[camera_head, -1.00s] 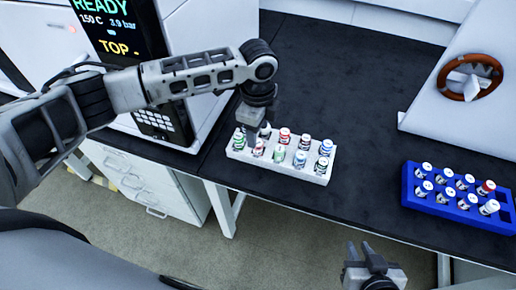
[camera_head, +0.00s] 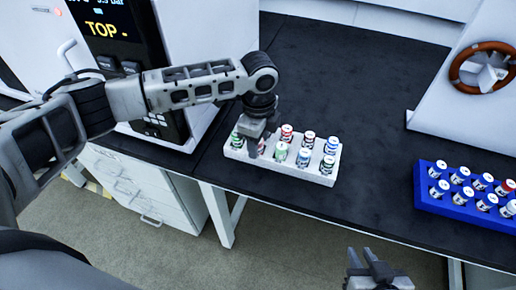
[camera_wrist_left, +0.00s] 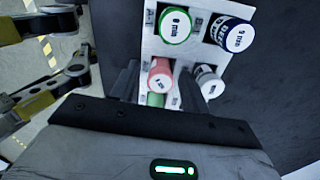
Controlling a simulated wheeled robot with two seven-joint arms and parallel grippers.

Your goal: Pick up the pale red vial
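The pale red vial (camera_wrist_left: 160,78) stands in the white rack (camera_head: 262,163). In the left wrist view its pink cap lies between the two dark fingers of my left gripper, which is open with gaps beside the cap. In the head view my left gripper (camera_head: 256,145) points down over the left part of the rack and hides this vial. My right gripper (camera_head: 363,264) is open and empty at the bottom, in front of the bench.
In the wrist view, a green-capped vial (camera_wrist_left: 175,24), a dark-blue-capped vial (camera_wrist_left: 231,36) and a white-capped vial (camera_wrist_left: 209,80) stand close by. A blue rack (camera_head: 429,199) of vials is at the right. Black bench top (camera_head: 340,85) is clear behind the white rack.

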